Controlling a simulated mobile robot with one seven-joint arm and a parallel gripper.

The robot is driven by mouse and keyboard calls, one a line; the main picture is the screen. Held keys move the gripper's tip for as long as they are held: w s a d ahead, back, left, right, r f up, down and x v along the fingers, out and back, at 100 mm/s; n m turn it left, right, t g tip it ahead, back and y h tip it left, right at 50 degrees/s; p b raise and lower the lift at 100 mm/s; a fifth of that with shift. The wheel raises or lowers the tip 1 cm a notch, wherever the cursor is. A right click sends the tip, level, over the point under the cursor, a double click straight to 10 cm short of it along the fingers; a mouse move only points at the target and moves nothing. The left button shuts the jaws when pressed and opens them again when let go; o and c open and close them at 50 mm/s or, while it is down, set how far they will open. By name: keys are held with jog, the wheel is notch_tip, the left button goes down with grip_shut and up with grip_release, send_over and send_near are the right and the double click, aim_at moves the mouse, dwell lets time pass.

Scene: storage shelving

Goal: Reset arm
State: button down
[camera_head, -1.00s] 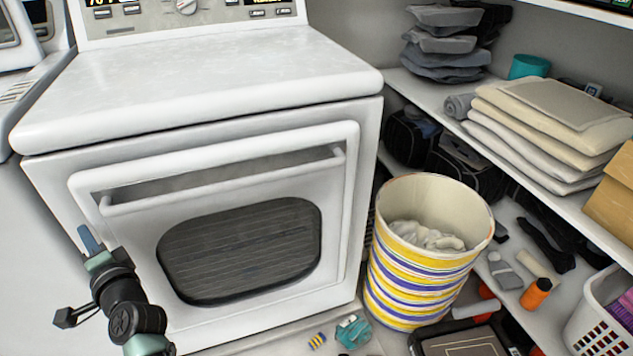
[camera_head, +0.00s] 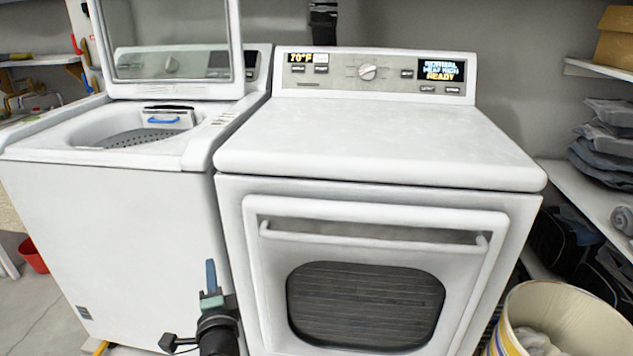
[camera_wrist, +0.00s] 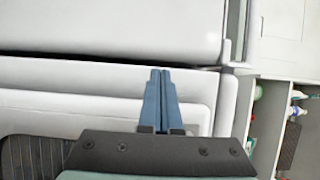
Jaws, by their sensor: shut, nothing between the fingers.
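My gripper (camera_head: 210,272) shows at the lower middle of the head view, pointing up in front of the gap between the two white machines. In the wrist view its two blue fingers (camera_wrist: 160,88) are together with nothing between them. Part of my dark arm shows below it in the head view. The gripper is in front of the dryer (camera_head: 370,150), near the left side of its door.
A washer (camera_head: 100,220) with its lid raised stands left of the dryer. A striped basket (camera_head: 560,320) with white cloth stands at lower right. Shelves (camera_head: 590,190) hold grey folded items at right. A red bucket (camera_head: 33,256) sits on the floor at far left.

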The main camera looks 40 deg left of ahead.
jog(key=s+p, duration=0.1)
jog(key=s, duration=0.1)
jog(key=s+a, duration=0.1)
jog(key=s, duration=0.1)
jog(key=shift+s+p, duration=0.35)
